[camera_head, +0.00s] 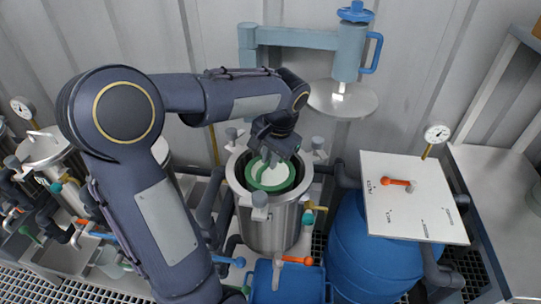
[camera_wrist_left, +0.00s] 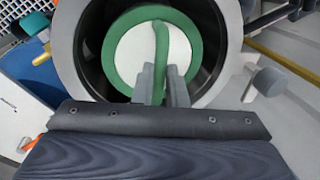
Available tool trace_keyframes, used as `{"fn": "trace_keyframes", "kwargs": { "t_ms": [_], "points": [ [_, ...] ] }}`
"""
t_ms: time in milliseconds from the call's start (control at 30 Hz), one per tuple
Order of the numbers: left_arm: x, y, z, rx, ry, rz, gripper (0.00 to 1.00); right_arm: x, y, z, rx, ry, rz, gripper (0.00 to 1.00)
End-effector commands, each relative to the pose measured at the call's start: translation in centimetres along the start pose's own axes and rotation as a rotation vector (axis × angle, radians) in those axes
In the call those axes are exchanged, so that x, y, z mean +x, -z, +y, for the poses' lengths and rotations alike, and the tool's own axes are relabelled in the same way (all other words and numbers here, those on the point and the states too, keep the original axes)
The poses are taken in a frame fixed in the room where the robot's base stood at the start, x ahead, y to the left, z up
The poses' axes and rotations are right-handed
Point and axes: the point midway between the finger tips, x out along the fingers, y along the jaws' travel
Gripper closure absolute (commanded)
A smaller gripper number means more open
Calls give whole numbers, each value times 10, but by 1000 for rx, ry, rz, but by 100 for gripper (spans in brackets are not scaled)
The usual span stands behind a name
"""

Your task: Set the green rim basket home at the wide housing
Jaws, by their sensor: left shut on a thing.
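The green rim basket (camera_head: 268,186) has a green ring, a pale inside and a green bar handle across it. My left gripper (camera_head: 272,158) is shut on that handle, and in the left wrist view the grey fingers (camera_wrist_left: 166,84) pinch its lower part. The basket (camera_wrist_left: 194,45) lies within the round mouth of an open steel housing (camera_head: 270,228), with dark space around it. In the left wrist view the housing's pale rim (camera_wrist_left: 70,40) encircles it. How deep the basket sits, and whether it touches anything below, I cannot tell. My right gripper is not in view.
A round lid (camera_head: 342,100) hangs from a blue swing arm (camera_head: 295,38) behind the housing. Clamp knobs (camera_head: 260,200) stand around the rim. A blue tank (camera_head: 355,250) with a white panel (camera_head: 420,215) is to the right; other steel vessels (camera_head: 45,150) are to the left.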

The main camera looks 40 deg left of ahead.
Motion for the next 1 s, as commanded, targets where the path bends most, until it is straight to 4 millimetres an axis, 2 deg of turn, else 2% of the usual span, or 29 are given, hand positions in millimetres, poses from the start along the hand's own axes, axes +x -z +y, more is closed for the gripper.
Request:
{"fn": "trace_keyframes", "kwargs": {
  "t_ms": [533,1000],
  "points": [
    [31,0,6,1,1,1,100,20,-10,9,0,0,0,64],
    [39,0,8,0,1,2,100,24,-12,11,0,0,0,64]
  ]
}}
